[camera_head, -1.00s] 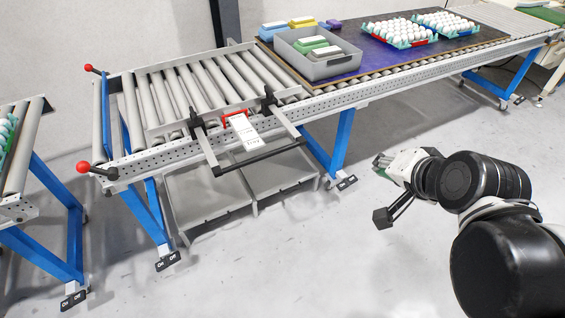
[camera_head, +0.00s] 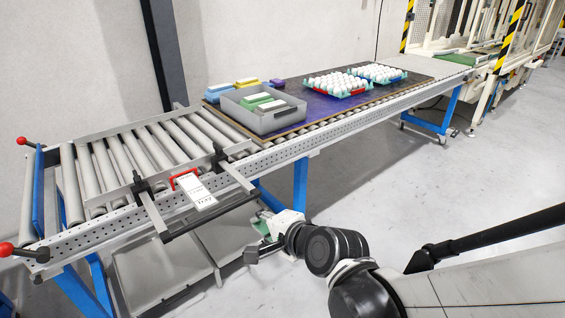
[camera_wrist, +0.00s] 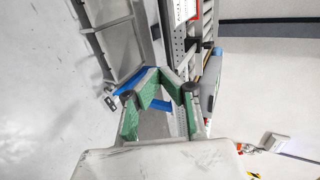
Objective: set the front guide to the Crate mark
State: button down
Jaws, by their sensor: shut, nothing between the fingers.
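The front guide is a grey bar (camera_head: 110,196) lying along the rollers. Two black clamps (camera_head: 143,190) join it to arms that reach out over the conveyor's front side to a black handle bar (camera_head: 212,214). A white mark plate (camera_head: 197,192) sits between the arms, with a red frame (camera_head: 184,179) at its upper end. The word at its lower end looks like "Tray"; other marks are too small to read. My gripper (camera_head: 259,227) is low in front of the conveyor, right of the handle and apart from it. Its green fingers (camera_wrist: 160,78) are shut and empty.
A grey crate (camera_head: 262,120) with coloured cartons stands on the dark mat (camera_head: 318,110). Egg trays (camera_head: 337,94) stand farther along. A blue conveyor leg (camera_head: 300,185) is near my gripper. The floor (camera_head: 420,200) at right is clear.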

jog(key=r+b+x, duration=0.1)
jog(key=b+x, duration=0.1)
jog(key=x, duration=0.9)
jog(key=shift+b, duration=0.4)
jog(key=shift+w+a, duration=0.15)
jog(key=w+a, duration=0.6)
jog(key=shift+b, duration=0.35)
